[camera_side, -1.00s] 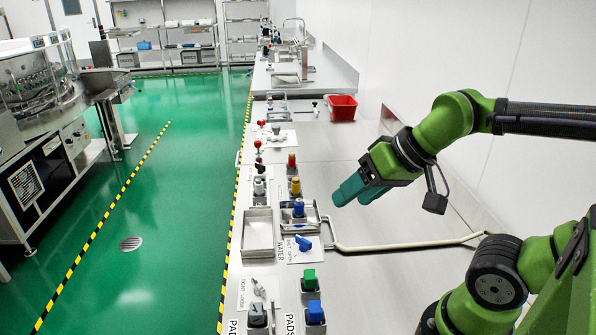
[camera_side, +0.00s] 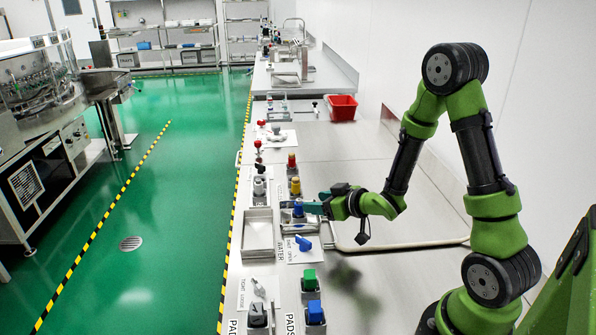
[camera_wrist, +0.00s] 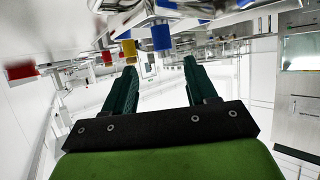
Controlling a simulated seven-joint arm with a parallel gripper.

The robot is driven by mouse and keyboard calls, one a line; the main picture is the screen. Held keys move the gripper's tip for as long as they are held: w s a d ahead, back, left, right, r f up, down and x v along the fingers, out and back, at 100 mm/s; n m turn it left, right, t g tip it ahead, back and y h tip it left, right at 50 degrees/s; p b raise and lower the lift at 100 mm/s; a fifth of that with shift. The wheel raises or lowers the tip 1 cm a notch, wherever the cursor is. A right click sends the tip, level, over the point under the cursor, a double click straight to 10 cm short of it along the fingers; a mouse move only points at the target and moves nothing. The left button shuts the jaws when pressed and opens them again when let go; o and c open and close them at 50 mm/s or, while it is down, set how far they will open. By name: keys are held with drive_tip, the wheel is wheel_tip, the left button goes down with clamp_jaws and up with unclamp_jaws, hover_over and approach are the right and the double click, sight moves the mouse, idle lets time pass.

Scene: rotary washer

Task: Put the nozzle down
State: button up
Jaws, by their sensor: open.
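A blue-topped piece (camera_side: 298,209), which looks like the nozzle, stands in a small metal tray (camera_side: 283,222) on the counter. A pale hose (camera_side: 400,244) runs from beside that tray to the right. My gripper (camera_side: 311,207) is level just right of the blue piece, its teal fingers pointing left at it. In the wrist view the two fingers (camera_wrist: 161,66) are spread with nothing between them. A blue cylinder (camera_wrist: 161,38) hangs in the upper middle of that view, past the fingertips.
A yellow piece (camera_side: 295,186) and a red one (camera_side: 292,160) stand behind the blue piece. A blue valve handle (camera_side: 303,243) and green block (camera_side: 309,279) are in front. A red bin (camera_side: 341,107) stands farther back. The counter's right side is mostly clear.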

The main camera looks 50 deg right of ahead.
sight(299, 203)
drive_tip(key=shift+s+f, duration=0.1)
drive_tip(key=shift+f, duration=0.35)
drive_tip(key=shift+a+f, duration=0.1)
drive_tip(key=shift+f, duration=0.05)
drive_tip(key=x, duration=0.7)
drive_tip(key=shift+w+a, duration=0.15)
drive_tip(key=shift+w, duration=0.15)
clamp_jaws()
drive_tip(key=shift+r, duration=0.2)
